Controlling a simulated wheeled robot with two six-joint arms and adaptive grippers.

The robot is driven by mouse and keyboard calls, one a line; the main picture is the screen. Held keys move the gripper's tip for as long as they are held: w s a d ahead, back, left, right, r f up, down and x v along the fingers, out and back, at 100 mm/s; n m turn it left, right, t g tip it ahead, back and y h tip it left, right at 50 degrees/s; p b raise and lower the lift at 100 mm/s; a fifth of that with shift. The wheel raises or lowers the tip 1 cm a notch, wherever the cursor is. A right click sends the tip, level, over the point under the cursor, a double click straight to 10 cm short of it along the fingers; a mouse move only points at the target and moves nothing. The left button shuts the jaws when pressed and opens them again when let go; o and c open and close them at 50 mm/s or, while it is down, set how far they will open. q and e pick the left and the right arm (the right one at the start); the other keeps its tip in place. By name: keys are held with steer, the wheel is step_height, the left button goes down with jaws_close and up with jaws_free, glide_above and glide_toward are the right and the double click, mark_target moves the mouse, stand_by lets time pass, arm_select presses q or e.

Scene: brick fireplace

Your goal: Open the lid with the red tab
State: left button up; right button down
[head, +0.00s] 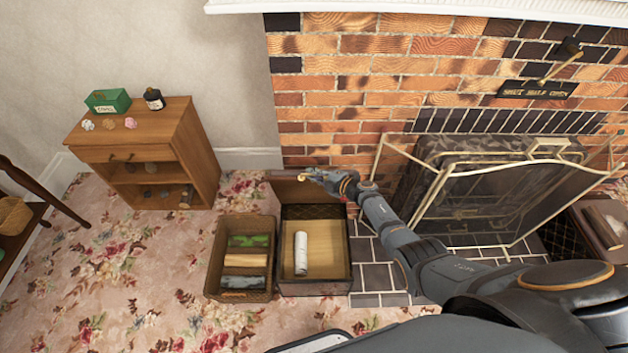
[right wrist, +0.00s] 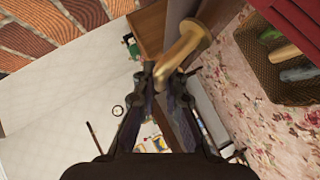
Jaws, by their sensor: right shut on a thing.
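An open dark box (head: 340,283) stands on the floor left of the hearth screen. Its brown lid (head: 292,188) is raised at the back of the box. My right gripper (head: 325,176) is at the lid's top edge. In the right wrist view my right gripper (right wrist: 160,72) is shut on a gold-coloured knob-like piece (right wrist: 188,42), which also shows in the head view (head: 314,172). I cannot tell how this piece joins the lid. I cannot make out a red tab. My left gripper is out of view.
A basket (head: 222,294) with several items stands left of the box. A white roll (head: 301,255) lies inside the box. A wooden cabinet (head: 190,137) stands further left. A gold-framed fire screen (head: 440,200) stands to the right. The carpet in front of the cabinet is free.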

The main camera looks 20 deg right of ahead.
steer(key=shift+w+d+r, duration=0.15)
steer(key=shift+w+r, duration=0.15)
steer(key=shift+w, duration=0.2)
steer(key=c, duration=1.4)
jaws_free()
steer(key=shift+f, duration=0.1)
steer(key=shift+s, duration=0.1)
steer(key=shift+s+d, duration=0.3)
steer(key=shift+s, duration=0.05)
steer(key=v, duration=1.1)
